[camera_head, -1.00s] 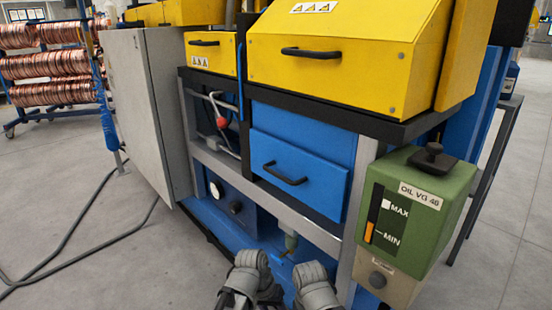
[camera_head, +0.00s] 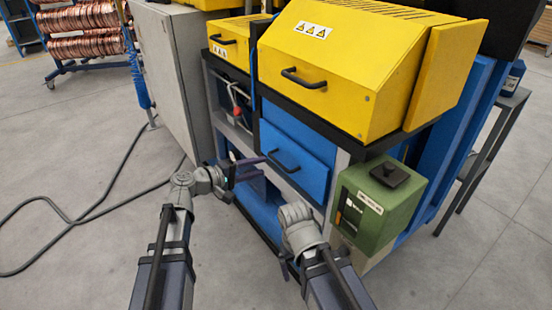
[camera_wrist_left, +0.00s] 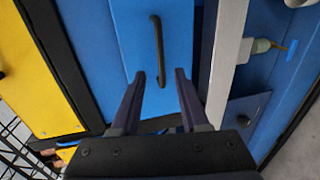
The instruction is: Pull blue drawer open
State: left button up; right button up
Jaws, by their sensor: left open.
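The blue drawer (camera_head: 312,150) is closed in the lower part of the machine, with a dark bar handle (camera_head: 283,162) on its front. In the left wrist view the drawer front (camera_wrist_left: 130,35) fills the middle and the handle (camera_wrist_left: 158,45) stands upright in the picture. My left gripper (camera_head: 264,167) is open and empty, just left of the handle in the head view. In the wrist view its fingertips (camera_wrist_left: 160,74) appear on either side of the handle's near end; contact cannot be told. My right gripper is mostly hidden behind its own wrist.
The green oil box (camera_head: 378,200) stands out at the right, near my right arm. A grey cabinet (camera_head: 178,80) is at the left and a cable (camera_head: 110,180) lies on the floor.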

aim_at(278, 163)
pick_arm(q)
jog(key=shift+b+x, duration=0.75)
jog(key=shift+x, duration=3.2)
jog(key=shift+c, duration=0.2)
grip_shut()
